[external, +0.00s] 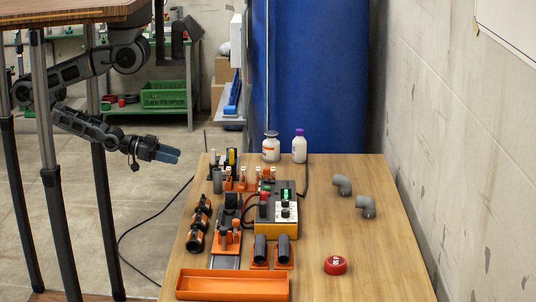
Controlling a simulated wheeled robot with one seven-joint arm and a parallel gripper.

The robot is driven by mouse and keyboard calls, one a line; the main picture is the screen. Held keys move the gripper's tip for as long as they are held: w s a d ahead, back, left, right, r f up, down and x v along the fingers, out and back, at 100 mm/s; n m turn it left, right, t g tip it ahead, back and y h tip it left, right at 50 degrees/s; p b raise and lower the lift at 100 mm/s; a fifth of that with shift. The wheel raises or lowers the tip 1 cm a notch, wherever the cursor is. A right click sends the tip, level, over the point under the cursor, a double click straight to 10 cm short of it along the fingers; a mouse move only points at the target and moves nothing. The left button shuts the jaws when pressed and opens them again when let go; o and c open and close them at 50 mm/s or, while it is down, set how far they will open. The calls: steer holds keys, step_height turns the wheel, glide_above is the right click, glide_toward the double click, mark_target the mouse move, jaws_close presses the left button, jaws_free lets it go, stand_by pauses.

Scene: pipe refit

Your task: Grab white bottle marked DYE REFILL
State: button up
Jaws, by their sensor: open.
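Two white bottles stand upright at the far end of the wooden table. One white bottle with an orange band on its label (271,151) is wide with a pale cap. The other, a white bottle with a purple cap (299,151), is slimmer and stands just to its right. The lettering is too small to read, so I cannot tell which is marked DYE REFILL. My gripper (176,156) is open and empty, with bluish fingers. It appears left of the table in the picture, apart from both bottles.
The wooden table (393,257) holds an orange-and-grey device (277,212), orange fixtures, an orange tray (232,285), grey pipe elbows (342,184) and a red tape roll (335,265). A blue drum (318,75) stands behind.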

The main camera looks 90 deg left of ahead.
steer(key=shift+o, duration=0.2)
steer(key=shift+o, duration=0.5)
steer(key=shift+w, duration=0.1)
